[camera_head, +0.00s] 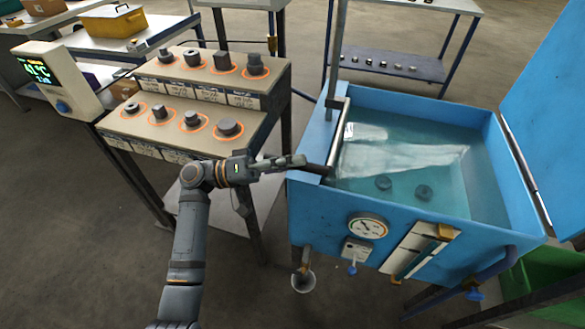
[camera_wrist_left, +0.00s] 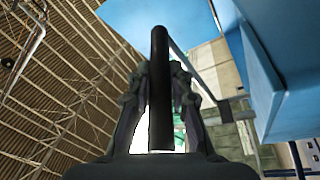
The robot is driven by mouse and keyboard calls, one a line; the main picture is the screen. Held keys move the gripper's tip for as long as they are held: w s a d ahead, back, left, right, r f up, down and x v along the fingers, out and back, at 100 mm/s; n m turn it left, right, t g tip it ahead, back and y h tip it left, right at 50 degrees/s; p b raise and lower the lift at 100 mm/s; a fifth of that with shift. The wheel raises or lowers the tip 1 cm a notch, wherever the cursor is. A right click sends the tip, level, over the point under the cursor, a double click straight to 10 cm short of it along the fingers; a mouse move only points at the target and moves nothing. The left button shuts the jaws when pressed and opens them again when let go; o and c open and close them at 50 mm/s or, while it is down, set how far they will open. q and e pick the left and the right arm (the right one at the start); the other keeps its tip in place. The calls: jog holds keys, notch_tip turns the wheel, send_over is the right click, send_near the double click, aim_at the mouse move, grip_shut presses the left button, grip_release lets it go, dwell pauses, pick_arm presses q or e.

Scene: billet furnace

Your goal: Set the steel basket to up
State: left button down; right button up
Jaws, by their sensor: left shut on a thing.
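The blue tank (camera_head: 305,215) stands at the right of the head view, filled with clear liquid. My left gripper (camera_head: 298,161) is at the tank's left rim, shut on a dark lever handle (camera_head: 319,169). In the left wrist view the dark round handle (camera_wrist_left: 160,85) runs between the two fingers (camera_wrist_left: 161,100). A steel bar (camera_head: 339,138) runs from the handle along the left rim to an upright post (camera_head: 336,60). The steel basket's outline cannot be made out through the reflections. My right gripper is out of view.
A stepped rack (camera_head: 270,107) with several dark metal pieces in orange rings stands left of the tank. A temperature display (camera_head: 40,70) is beside it. A raised blue lid (camera_head: 555,110) is at the right. A gauge (camera_head: 368,227) sits on the tank front.

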pick_arm(q)
notch_tip(320, 180, up, 6)
jog(key=shift+r+p, duration=0.1)
jog(key=shift+p, duration=0.9)
notch_tip(320, 180, up, 13)
jog(key=p, duration=0.5)
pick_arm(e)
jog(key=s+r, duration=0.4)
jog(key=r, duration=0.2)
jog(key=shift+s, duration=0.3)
pick_arm(q)
jog(key=c, duration=1.4)
grip_release()
jog(key=shift+o, duration=1)
jog(key=shift+f, duration=0.25)
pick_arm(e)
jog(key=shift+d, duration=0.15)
pick_arm(q)
jog(key=v, duration=1.2)
